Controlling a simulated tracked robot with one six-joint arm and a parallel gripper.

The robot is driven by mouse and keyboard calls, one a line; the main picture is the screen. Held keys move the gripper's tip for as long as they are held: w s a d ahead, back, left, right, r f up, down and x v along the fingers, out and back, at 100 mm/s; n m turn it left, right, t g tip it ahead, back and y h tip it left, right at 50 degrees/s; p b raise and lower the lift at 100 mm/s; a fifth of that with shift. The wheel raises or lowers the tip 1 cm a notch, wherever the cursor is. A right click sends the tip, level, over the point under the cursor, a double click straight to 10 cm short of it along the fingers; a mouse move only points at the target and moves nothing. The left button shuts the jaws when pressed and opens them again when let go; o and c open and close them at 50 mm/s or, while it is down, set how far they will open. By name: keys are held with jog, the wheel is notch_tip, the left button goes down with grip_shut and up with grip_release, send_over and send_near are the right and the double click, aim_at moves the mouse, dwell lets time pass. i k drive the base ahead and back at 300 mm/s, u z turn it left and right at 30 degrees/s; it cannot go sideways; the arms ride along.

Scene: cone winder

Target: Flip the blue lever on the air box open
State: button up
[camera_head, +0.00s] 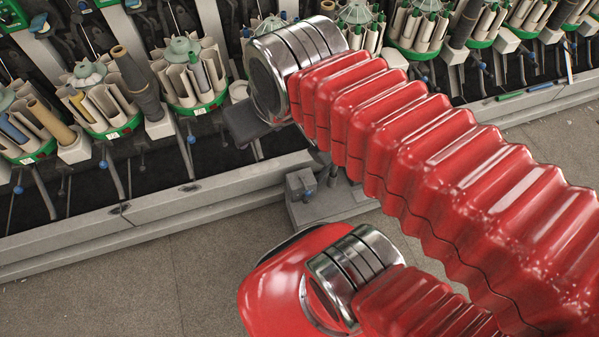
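A small grey box (301,186) stands on a grey base at the front rail of the machine, just below my red arm, and may be the air box. My arm hides what lies behind and above the box.
A row of winding units with green-rimmed carousels (196,75) of bobbins runs along the back, with thin levers in front. A grey rail (170,208) edges the machine. The floor (120,285) is clear at the lower left. Green and blue tubes lie on the rail at right.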

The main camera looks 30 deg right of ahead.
aim_at(308, 193)
jog(key=k, duration=1.3)
jog(key=u, duration=0.4)
jog(key=i, duration=0.9)
jog(key=u, duration=0.55)
jog(key=i, duration=1)
jog(key=z, duration=0.05)
